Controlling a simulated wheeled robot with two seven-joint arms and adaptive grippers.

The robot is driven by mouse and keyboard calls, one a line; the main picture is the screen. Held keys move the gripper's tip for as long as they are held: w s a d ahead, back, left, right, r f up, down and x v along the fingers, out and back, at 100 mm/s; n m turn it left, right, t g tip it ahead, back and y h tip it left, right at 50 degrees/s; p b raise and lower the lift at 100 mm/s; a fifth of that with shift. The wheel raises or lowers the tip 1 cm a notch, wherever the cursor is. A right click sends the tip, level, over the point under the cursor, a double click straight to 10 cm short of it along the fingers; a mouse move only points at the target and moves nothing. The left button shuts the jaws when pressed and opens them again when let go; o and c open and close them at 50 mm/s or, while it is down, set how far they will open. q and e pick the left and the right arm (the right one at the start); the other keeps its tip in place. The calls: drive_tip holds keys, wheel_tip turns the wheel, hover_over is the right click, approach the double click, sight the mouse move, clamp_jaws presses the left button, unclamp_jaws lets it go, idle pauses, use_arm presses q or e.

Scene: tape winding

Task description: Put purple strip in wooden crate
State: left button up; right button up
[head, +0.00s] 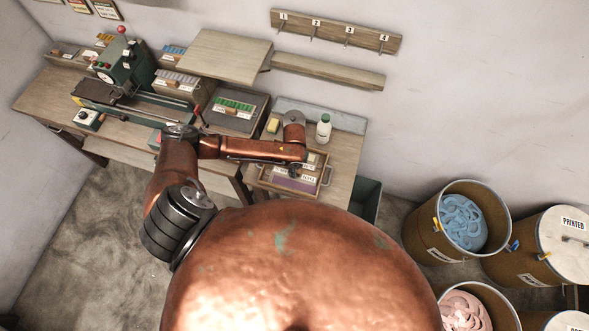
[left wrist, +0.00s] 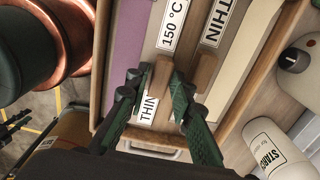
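The purple strip (head: 291,181) lies along the front side inside the wooden crate (head: 317,192). The left wrist view also shows the purple strip (left wrist: 124,60) beside white labels reading "150 °C" and "THIN". My left gripper (head: 300,166) is low over the crate. In the left wrist view, the left gripper (left wrist: 158,76) has its green-padded fingers on either side of a small wooden grip (left wrist: 160,78) next to the purple strip. Whether the pads press on it is not clear. My right gripper is out of view.
A cream strip (left wrist: 243,55) with another wooden grip (left wrist: 205,73) lies in the crate, to the right. A white bottle (head: 323,129) stands behind the crate. A tray with a green strip (head: 235,104) stands to the left. Bins (head: 462,190) stand on the floor at right.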

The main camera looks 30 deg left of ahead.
use_arm(q)
drive_tip(key=o, duration=0.3)
drive_tip(key=shift+o, duration=0.2)
drive_tip(key=shift+r, duration=0.2)
wheel_tip(320, 180, up, 12)
drive_tip(key=shift+f, duration=0.15)
